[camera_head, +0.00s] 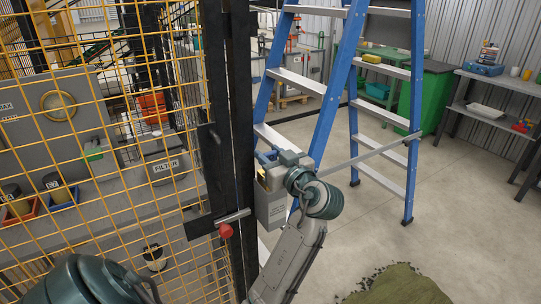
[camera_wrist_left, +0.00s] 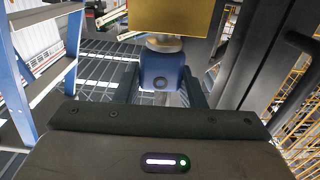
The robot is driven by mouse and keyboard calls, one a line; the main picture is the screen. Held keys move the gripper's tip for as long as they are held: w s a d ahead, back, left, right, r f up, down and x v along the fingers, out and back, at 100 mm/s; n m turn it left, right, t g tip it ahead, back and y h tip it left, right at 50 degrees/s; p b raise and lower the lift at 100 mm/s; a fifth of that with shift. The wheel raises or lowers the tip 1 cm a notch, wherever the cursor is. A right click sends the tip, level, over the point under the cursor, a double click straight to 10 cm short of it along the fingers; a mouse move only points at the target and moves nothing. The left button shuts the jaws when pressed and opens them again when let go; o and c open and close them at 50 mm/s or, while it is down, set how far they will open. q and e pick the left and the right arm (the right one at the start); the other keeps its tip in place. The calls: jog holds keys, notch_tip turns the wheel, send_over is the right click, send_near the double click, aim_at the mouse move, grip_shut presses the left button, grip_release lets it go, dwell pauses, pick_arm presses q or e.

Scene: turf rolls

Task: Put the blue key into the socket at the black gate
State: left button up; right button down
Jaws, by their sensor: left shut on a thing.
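My left gripper (camera_head: 268,158) is beside the black gate post (camera_head: 231,150), at the top of a grey box (camera_head: 270,208) with a small brass-coloured plate (camera_head: 261,174). In the left wrist view the blue key (camera_wrist_left: 161,72) sits between the two dark fingers of the gripper (camera_wrist_left: 161,88), which is shut on it. A pale round part shows just beyond the key, under a large gold plate (camera_wrist_left: 175,15). I cannot tell whether the key touches a socket; the socket opening is not clearly visible. My right gripper is not in view.
A yellow mesh fence (camera_head: 105,130) fills the left. A blue stepladder (camera_head: 335,90) stands close behind my gripper.

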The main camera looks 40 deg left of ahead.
pick_arm(q)
jog(key=shift+f+b, duration=0.6)
jog(key=shift+f, duration=0.05)
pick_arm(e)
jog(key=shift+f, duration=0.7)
pick_arm(q)
jog(key=o, duration=1.1)
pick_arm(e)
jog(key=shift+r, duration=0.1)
